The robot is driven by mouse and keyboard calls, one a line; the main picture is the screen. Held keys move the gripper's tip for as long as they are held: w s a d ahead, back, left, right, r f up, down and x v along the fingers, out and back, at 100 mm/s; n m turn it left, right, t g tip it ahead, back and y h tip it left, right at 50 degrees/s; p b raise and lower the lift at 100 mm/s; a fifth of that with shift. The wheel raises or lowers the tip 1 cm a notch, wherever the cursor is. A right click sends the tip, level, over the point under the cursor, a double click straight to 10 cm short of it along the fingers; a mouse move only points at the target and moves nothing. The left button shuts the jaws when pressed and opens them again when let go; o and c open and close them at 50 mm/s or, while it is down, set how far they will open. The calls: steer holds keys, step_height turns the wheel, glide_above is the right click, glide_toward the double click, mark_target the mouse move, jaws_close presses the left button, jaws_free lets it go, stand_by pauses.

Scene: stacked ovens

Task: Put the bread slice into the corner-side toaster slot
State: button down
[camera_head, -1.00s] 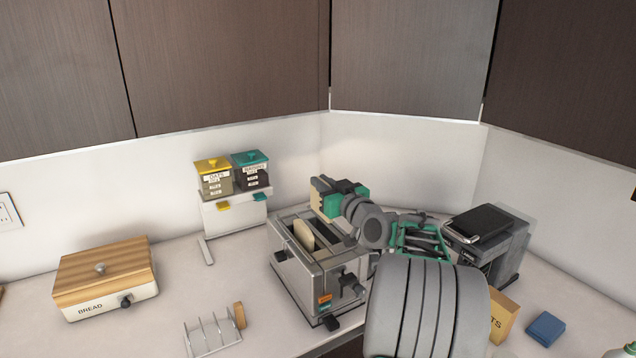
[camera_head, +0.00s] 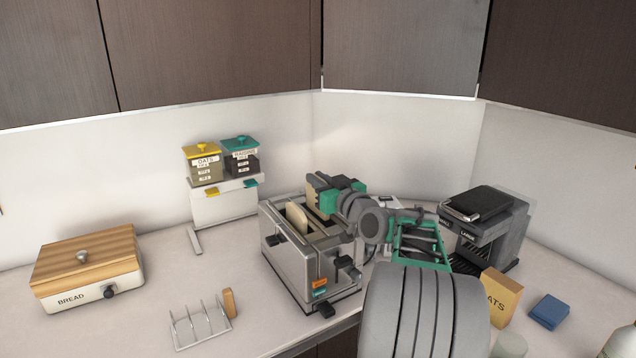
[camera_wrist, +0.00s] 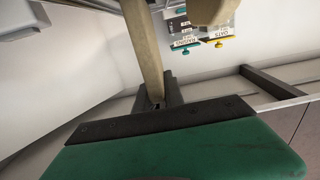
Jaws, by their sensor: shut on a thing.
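The steel toaster (camera_head: 305,275) stands on the counter near the corner, with two long slots in its top. One bread slice (camera_head: 296,217) stands in the left slot, its top sticking out; a tan slice, probably the same one, also shows at the top of the wrist view (camera_wrist: 210,8). My gripper (camera_head: 325,193) is above the toaster's corner-side slot. It is shut on another bread slice (camera_wrist: 143,45), held edge-on in the wrist view. The slice's lower edge is hidden in the head view, so I cannot tell whether it has entered the slot.
A white stand (camera_head: 225,205) with oats and another canister is behind the toaster. A bread box (camera_head: 88,270) and wire rack (camera_head: 200,325) are left. A coffee machine (camera_head: 487,230), a tan box (camera_head: 500,298) and a blue block (camera_head: 549,311) are right.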

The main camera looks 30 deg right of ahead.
steer(key=shift+f, duration=0.35)
steer(key=c, duration=1.3)
jaws_free()
steer(key=shift+c, duration=0.2)
steer(key=s+b, duration=0.1)
steer(key=s, duration=0.3)
steer(key=s+b, duration=0.1)
steer(key=s, duration=0.3)
steer(key=shift+a, duration=0.2)
steer(key=shift+w, duration=0.1)
